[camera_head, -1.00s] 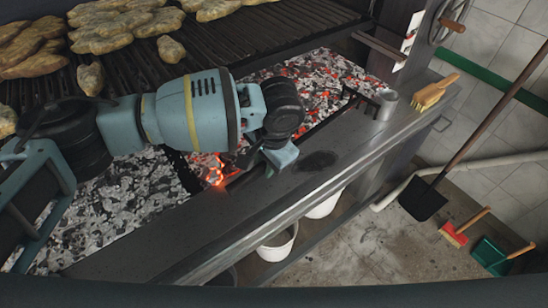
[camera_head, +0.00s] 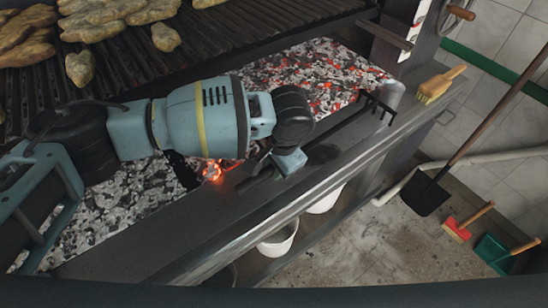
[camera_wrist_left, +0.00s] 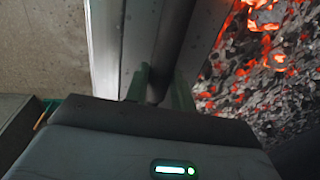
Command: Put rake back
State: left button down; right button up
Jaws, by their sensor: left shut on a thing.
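The rake (camera_head: 379,107) is dark, with a tined head beside a grey metal cylinder on the grill's front ledge. Its handle slants down and left along the ledge to my left gripper. My left gripper (camera_head: 270,165) is shut on the handle, low over the ledge by the edge of the coal bed. In the left wrist view the two fingers (camera_wrist_left: 161,90) stand on either side of the dark handle (camera_wrist_left: 174,45). My arm hides part of the handle's near end. I cannot tell whether the rake touches the ledge. My right gripper is not in view.
Glowing coals (camera_head: 320,70) lie behind the ledge (camera_head: 325,155). The metal cylinder (camera_head: 395,95) and a yellow brush (camera_head: 440,85) are at the ledge's right end. Meat lies on the grate (camera_head: 215,40). A shovel (camera_head: 427,193), red brush (camera_head: 456,229) and green dustpan (camera_head: 492,252) are at right.

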pick_arm(q)
jog(key=shift+f, duration=0.2)
jog(key=c, duration=1.3)
grip_release()
jog(key=shift+o, duration=1)
jog(key=o, duration=0.4)
